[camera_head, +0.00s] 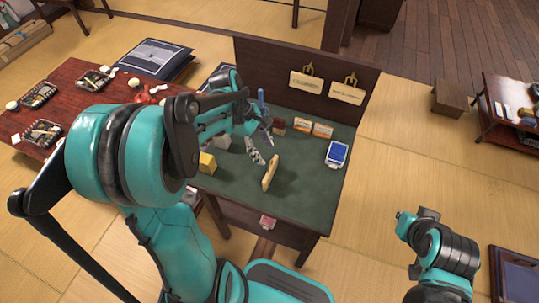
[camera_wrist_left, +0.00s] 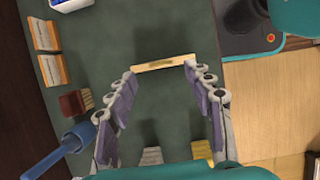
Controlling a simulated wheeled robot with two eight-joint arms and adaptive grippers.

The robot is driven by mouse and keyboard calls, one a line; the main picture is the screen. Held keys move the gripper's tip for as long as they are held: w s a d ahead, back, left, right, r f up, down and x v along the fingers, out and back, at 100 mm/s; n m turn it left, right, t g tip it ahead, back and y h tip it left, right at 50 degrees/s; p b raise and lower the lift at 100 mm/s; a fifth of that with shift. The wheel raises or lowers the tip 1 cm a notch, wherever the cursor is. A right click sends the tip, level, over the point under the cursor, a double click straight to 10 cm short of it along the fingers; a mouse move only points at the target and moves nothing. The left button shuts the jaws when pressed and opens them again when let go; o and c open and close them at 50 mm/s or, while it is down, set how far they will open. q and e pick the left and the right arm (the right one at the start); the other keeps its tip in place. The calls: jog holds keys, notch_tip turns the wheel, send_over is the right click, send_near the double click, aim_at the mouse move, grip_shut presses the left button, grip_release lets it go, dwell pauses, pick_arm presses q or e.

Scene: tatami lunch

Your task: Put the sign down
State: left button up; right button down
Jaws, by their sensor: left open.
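A small pale wooden sign (camera_head: 270,173) stands on edge, slightly tilted, on the dark green tabletop (camera_head: 310,180). In the left wrist view the sign (camera_wrist_left: 163,62) shows as a narrow bar just beyond my left fingertips. My left gripper (camera_head: 262,147) is open and empty above the tabletop, just behind the sign in the head view. Its two fingers (camera_wrist_left: 160,82) spread toward the ends of the sign; contact cannot be told. Two similar signs, one left (camera_head: 305,83) and one right (camera_head: 346,93), hang from gold hooks on the brown board. My right gripper (camera_head: 415,220) is low at right, its fingers unclear.
A brown board (camera_head: 290,55) stands along the table's back edge. A yellow block (camera_head: 207,163), small boxes (camera_head: 312,128) and a blue-and-white item (camera_head: 337,153) are on the table. A blue cylinder (camera_wrist_left: 55,155) shows near my left fingers. A low red table (camera_head: 60,85) is at left.

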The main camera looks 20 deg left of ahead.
pick_arm(q)
jog(key=s+d+r+m+t+y+p, duration=0.1)
jog(key=s+d+r+m+t+y, duration=0.3)
jog(key=m, duration=1.4)
jog(key=s+d+r+t, duration=0.1)
jog(key=s+r+t, duration=0.1)
jog(key=s+r, duration=0.2)
jog(key=shift+s+d+r+m+t, duration=0.25)
jog(key=shift+d+r+m+t, duration=0.05)
jog(key=shift+d+r+t, duration=0.1)
